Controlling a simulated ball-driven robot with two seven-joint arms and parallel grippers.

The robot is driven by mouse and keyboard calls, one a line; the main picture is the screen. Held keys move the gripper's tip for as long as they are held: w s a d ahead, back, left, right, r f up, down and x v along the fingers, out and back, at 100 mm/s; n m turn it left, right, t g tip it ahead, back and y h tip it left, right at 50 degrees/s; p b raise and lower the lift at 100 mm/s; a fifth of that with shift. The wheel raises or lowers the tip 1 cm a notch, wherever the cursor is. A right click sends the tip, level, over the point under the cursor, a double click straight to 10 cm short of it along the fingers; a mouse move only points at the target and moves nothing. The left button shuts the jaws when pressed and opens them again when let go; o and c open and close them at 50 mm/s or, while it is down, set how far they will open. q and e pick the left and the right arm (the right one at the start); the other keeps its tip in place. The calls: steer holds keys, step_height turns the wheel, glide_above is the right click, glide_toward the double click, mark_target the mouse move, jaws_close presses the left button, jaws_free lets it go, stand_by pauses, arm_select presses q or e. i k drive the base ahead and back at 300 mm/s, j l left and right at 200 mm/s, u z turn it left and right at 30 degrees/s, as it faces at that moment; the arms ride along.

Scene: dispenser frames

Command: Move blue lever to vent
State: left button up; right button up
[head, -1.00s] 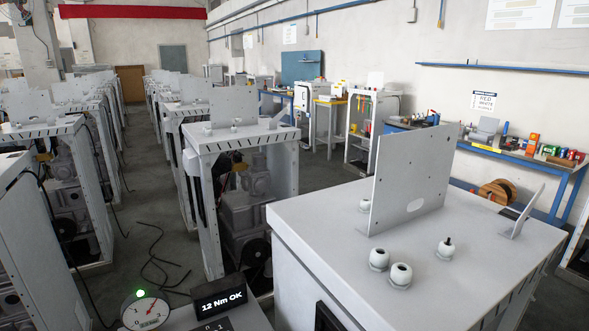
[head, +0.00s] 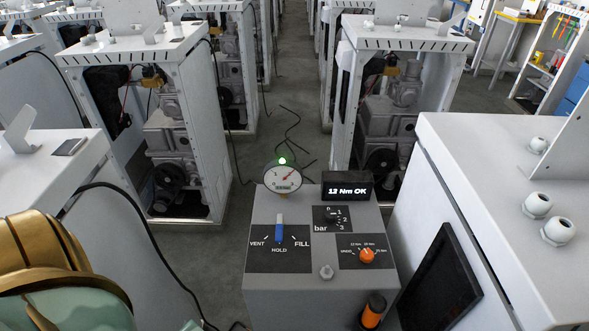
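The blue lever (head: 279,233) is on the top panel of a grey control box (head: 320,285) in the middle of the head view. Its blue handle points down at the word HOLD. VENT is printed to its left and FILL to its right. A round pressure gauge (head: 283,178) with a lit green lamp stands behind it. A gold and mint part of mine fills the lower left corner, apart from the lever. No gripper fingers show in the view, and nothing touches the lever.
On the same box are a black bar knob (head: 332,215), an orange knob (head: 367,256) and a display (head: 347,187) reading 12 Nm OK. A white cabinet (head: 470,160) stands close on the right. A black cable (head: 140,225) hangs at left.

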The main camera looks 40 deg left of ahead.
mark_target(279, 233)
steer(key=u, duration=1.25)
